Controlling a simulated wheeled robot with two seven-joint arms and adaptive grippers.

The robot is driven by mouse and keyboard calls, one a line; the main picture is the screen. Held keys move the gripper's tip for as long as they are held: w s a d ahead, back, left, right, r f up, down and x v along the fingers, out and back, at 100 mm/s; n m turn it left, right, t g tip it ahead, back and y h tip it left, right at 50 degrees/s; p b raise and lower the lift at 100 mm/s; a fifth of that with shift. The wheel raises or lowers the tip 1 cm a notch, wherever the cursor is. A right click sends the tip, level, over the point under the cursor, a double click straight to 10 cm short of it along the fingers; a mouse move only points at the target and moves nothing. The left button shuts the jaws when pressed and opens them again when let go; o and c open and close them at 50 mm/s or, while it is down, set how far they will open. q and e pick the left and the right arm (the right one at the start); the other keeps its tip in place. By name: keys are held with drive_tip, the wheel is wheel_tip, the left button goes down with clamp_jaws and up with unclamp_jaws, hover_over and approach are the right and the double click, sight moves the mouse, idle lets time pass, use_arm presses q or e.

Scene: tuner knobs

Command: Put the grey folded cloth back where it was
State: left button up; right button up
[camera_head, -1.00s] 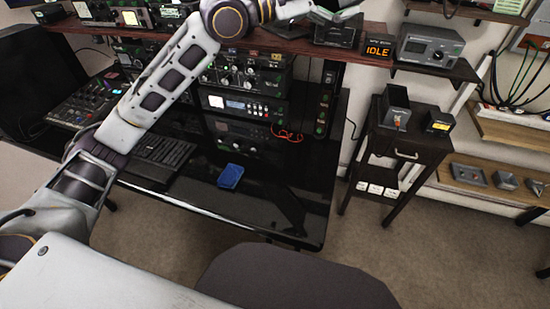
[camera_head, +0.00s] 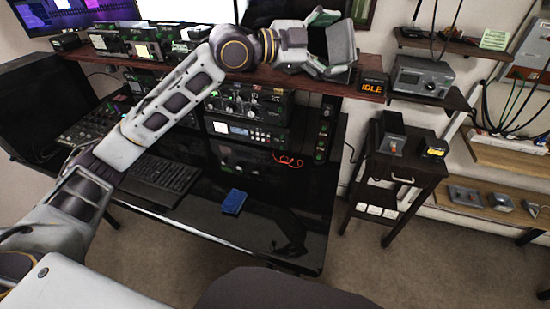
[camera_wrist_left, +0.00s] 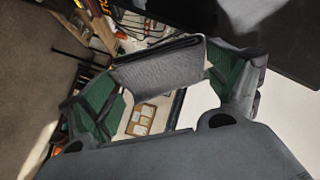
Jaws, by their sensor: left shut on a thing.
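The grey folded cloth (camera_head: 341,42) is held up in my left gripper (camera_head: 328,45), above the right end of the long wooden shelf. In the left wrist view the cloth (camera_wrist_left: 158,66) lies between the green-lined fingers of the gripper (camera_wrist_left: 165,85), with its folded layers showing along the upper edge. The cloth appears clear of the shelf top, but the exact gap is hard to tell. My right gripper is in neither view.
The wooden shelf (camera_head: 205,77) carries several devices. An IDLE display (camera_head: 374,86) stands close right of my gripper. A grey box with a dial (camera_head: 424,76) sits on a wall shelf further right. A blue folded item (camera_head: 233,202) lies on the black desk (camera_head: 285,225).

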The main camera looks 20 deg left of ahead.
use_arm(q)
drive_tip(key=shift+w+d+f+y+p, duration=0.15)
drive_tip(key=shift+f+y+p, duration=0.1)
drive_tip(key=shift+f+p, duration=0.3)
drive_tip(key=shift+w+a+f+y+p, duration=0.1)
drive_tip(key=shift+f+y+p, duration=0.15)
drive_tip(key=shift+f+p, duration=0.25)
drive_tip(key=s+a+f+n+g+y+p, duration=0.1)
drive_tip(key=s+f+n+g+y+p, duration=0.2)
drive_tip(key=f+p, duration=1.1)
drive_tip(key=s+a+f+g+y+b, duration=0.2)
drive_tip(key=s+f, duration=0.4)
drive_tip(key=f, duration=0.5)
drive_tip(key=s+a+f+g+y+b, duration=0.3)
drive_tip(key=s+a+f+g, duration=0.2)
drive_tip(key=f, duration=0.6)
drive_tip(key=shift+s+a, duration=0.65)
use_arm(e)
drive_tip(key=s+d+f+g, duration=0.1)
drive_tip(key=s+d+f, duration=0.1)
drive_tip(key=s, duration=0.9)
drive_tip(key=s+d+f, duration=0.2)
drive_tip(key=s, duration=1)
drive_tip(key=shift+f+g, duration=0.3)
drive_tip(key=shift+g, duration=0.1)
use_arm(q)
drive_tip(key=shift+y, duration=0.3)
